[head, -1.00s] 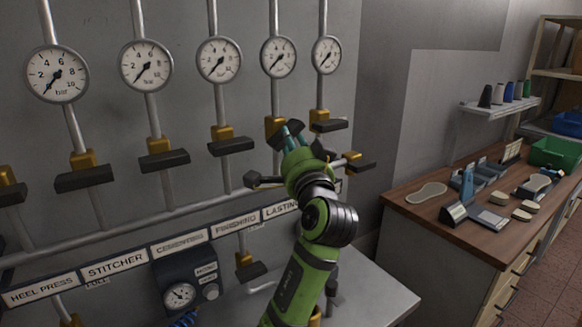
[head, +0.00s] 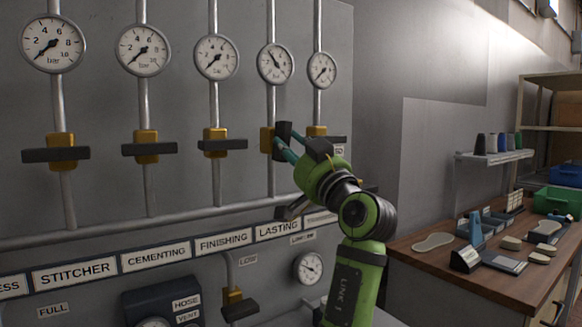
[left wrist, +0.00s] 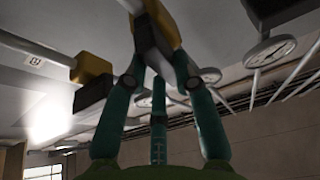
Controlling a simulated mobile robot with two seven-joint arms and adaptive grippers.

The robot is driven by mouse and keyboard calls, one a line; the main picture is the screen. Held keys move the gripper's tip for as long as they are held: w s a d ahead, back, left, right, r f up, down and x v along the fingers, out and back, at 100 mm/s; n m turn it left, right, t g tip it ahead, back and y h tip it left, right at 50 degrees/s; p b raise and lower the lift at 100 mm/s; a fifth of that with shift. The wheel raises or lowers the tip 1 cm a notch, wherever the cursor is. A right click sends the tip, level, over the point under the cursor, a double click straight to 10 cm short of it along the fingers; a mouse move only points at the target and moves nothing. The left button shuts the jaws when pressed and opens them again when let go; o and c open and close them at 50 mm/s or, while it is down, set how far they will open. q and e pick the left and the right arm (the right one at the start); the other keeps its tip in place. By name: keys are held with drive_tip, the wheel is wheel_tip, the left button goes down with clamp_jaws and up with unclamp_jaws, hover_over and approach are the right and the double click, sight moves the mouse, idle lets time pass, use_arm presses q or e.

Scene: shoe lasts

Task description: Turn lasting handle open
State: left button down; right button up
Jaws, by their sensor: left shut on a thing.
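The lasting handle (head: 284,130) is a dark bar on a brass valve body (head: 267,141), on the pipe above the LASTING label (head: 277,230). It stands roughly upright, while the neighbouring handles lie level. My left gripper (head: 282,145), with teal fingers, is shut on this handle and hides its lower part. In the left wrist view the fingers (left wrist: 158,72) close around the dark handle (left wrist: 148,42), in front of the brass body. The lasting gauge (head: 276,64) has its needle pointing up and left, unlike the other gauges. My right gripper is not in view.
The finishing handle (head: 222,145) is close on the left. Another level handle (head: 334,139) is close on the right, partly behind my gripper. A lower lever valve (head: 237,306) stands beneath the label strip. A wooden workbench (head: 428,270) with tools stands at the right.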

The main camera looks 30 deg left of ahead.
use_arm(q)
drive_tip(key=shift+n+g+b, duration=0.3)
drive_tip(key=shift+n+b, duration=0.25)
drive_tip(key=shift+n, duration=0.45)
drive_tip(key=shift+w, duration=0.1)
drive_tip(key=c, duration=1)
unclamp_jaws()
drive_tip(key=v, duration=1.2)
drive_tip(key=shift+f, duration=0.1)
drive_tip(key=shift+w, duration=0.1)
